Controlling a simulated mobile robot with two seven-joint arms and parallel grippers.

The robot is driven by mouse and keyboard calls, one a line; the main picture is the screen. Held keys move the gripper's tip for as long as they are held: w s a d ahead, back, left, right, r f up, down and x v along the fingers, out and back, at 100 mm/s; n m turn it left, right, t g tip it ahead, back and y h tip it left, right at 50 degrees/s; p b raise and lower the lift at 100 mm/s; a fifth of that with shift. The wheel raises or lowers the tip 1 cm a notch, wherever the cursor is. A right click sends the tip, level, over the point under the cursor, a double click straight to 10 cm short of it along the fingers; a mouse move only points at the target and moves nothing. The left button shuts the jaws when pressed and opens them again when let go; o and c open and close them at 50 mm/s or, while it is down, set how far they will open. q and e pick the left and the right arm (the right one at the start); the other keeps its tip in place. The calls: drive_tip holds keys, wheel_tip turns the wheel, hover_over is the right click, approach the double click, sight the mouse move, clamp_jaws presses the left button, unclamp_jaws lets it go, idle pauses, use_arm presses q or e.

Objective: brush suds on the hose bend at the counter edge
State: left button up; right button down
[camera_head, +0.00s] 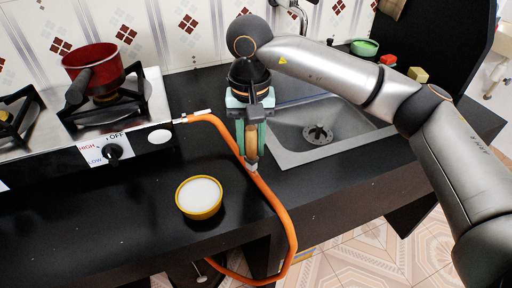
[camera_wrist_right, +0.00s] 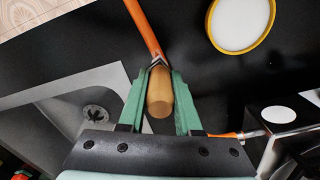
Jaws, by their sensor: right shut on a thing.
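My right gripper (camera_head: 252,150) points down over the counter and is shut on a brush with a wooden handle (camera_wrist_right: 160,92). The brush's pale lower end (camera_head: 252,168) is at the orange hose (camera_head: 276,202); I cannot tell whether they touch. The hose runs from the stove's side across the counter, bends over the front edge and loops back below it. In the right wrist view the hose (camera_wrist_right: 146,28) lies beyond the brush's end. A yellow bowl (camera_head: 199,210) with white contents, apparently suds, stands left of the hose; it also shows in the wrist view (camera_wrist_right: 209,32). My left gripper is out of view.
The stove (camera_head: 150,100) with a red pot (camera_head: 93,68) is at the left. The sink (camera_head: 350,148) lies right of my right gripper. A green bowl (camera_head: 364,46) and red and yellow blocks sit at the back right. The black counter around the yellow bowl is clear.

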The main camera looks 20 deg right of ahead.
drive_tip(key=shift+w+a, duration=0.15)
drive_tip(key=shift+w, duration=0.5)
drive_tip(key=shift+r, duration=0.1)
drive_tip(key=shift+w+r+p, duration=0.1)
drive_tip(key=shift+r+p, duration=0.1)
drive_tip(key=shift+p, duration=0.15)
drive_tip(key=shift+r+p, duration=1.8)
drive_tip(key=shift+r, duration=0.85)
drive_tip(key=shift+r, duration=0.1)
drive_tip(key=shift+r+p, duration=1.15)
drive_tip(key=shift+r, duration=0.35)
drive_tip(key=shift+f, duration=0.1)
